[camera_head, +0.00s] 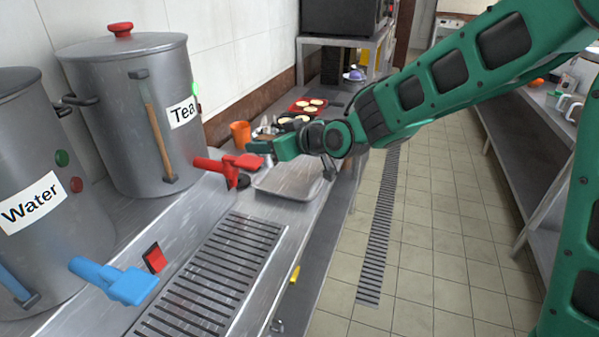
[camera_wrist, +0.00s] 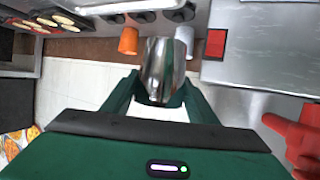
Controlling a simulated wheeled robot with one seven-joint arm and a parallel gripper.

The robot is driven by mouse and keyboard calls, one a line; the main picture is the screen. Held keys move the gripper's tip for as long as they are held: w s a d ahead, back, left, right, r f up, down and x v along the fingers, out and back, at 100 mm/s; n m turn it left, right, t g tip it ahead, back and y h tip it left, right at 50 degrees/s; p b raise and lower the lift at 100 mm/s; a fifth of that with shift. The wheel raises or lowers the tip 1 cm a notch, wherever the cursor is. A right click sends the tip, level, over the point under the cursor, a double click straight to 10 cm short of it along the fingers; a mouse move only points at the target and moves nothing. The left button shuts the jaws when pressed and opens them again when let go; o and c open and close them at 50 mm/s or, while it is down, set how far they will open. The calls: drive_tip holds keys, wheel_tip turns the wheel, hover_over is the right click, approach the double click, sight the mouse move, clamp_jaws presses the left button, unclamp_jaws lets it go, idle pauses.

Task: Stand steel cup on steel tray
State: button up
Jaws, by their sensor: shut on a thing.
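The steel cup (camera_wrist: 163,72) is between the two fingers of my gripper (camera_wrist: 158,98) in the wrist view, and the gripper is shut on it. In the head view my gripper (camera_head: 270,148) is above the back part of the steel tray (camera_head: 285,188), which lies on the counter beside the red tap. The cup cannot be made out clearly in the head view. The tray looks empty where it shows; my gripper and arm hide part of its far side.
The red tap (camera_head: 235,167) of the Tea stockpot (camera_head: 135,110) is close beside my gripper. An orange cup (camera_head: 240,133) stands behind it near the wall. Trays with round food (camera_head: 308,105) lie farther back. A slotted drain grate (camera_head: 215,275) is in front.

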drive_tip(key=shift+s+a+r, duration=0.15)
drive_tip(key=shift+a+r, duration=0.05)
drive_tip(key=shift+a, duration=0.2)
drive_tip(key=shift+w+d+f, duration=1.15)
drive_tip(key=shift+w+f, duration=0.3)
drive_tip(key=shift+f, duration=0.35)
drive_tip(key=shift+w+d+f, duration=1.2)
drive_tip(key=shift+w+f, duration=0.3)
drive_tip(key=shift+f, duration=0.3)
drive_tip(key=shift+w+d+f, duration=1.15)
drive_tip(key=shift+w+f, duration=0.3)
drive_tip(key=shift+f, duration=0.35)
drive_tip(key=shift+f, duration=0.1)
drive_tip(key=o, duration=1.3)
